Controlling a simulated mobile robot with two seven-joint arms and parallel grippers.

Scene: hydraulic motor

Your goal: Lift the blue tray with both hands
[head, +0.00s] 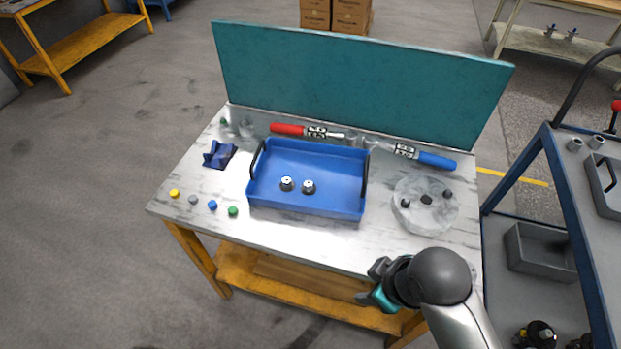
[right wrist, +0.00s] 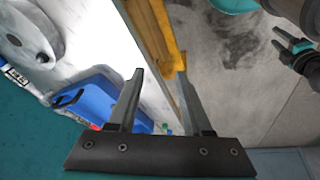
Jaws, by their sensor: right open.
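The blue tray (head: 325,207) lies flat on the marbled workbench, with a black handle at its left end and one at its right end. Two small dark-and-silver parts (head: 297,185) stand inside it. My right gripper (head: 370,284) is open and empty at the bench's front edge, to the front right of the tray and apart from it. In the right wrist view the open fingers (right wrist: 159,74) have the tray (right wrist: 98,98) beyond them to the left. My left gripper is outside the head view; what looks like it (right wrist: 296,48) is small at the right of the wrist view.
A round grey fixture (head: 426,205) is right of the tray. A blue holder (head: 218,154) and several coloured pieces are left. A cart (head: 550,200) stands right.

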